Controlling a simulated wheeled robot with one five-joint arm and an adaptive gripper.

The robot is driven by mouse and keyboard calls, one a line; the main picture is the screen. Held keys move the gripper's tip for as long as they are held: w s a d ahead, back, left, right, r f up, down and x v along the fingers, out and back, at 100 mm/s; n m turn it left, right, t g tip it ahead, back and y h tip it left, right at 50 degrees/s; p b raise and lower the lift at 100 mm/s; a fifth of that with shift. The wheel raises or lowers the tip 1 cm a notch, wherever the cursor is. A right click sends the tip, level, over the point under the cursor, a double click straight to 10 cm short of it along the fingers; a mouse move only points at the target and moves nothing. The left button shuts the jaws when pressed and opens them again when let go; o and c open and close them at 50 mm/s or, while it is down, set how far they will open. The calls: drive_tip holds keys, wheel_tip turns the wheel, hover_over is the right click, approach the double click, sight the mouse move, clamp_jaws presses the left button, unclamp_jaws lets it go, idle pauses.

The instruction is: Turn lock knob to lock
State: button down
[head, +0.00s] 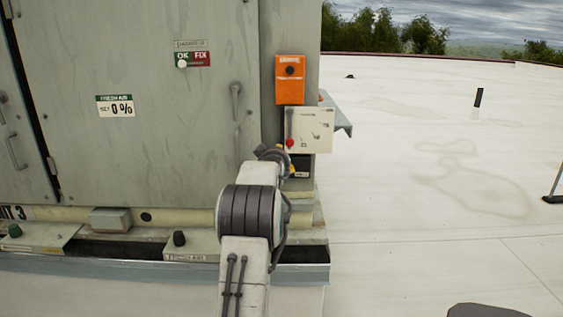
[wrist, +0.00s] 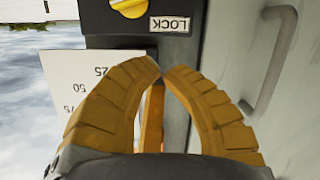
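The lock knob (wrist: 128,6) is yellow and sits on a dark box (wrist: 100,28) at the top of the wrist view, partly cut off by the frame edge. A white label reading LOCK (wrist: 170,24) is beside it, upside down in this view. My gripper (wrist: 161,69) has two yellow ribbed fingers with their tips together and nothing seen between the tips. The tips appear below the knob and label in the picture, apart from the knob. In the head view the dark box (head: 301,173) is low on the cabinet corner, partly behind my arm.
A white panel with a scale (head: 309,130) and a red-tipped lever (head: 289,130) is above the dark box. An orange box (head: 290,80) is higher up. A cabinet handle (wrist: 272,62) stands to the right in the wrist view. Open roof (head: 430,170) lies to the right.

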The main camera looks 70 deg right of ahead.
drive_tip(key=d+f+p, duration=0.4)
drive_tip(key=f+p, duration=0.1)
drive_tip(key=shift+d, duration=0.4)
drive_tip(key=shift+w, duration=0.1)
drive_tip(key=shift+f, duration=0.1)
idle(0.3)
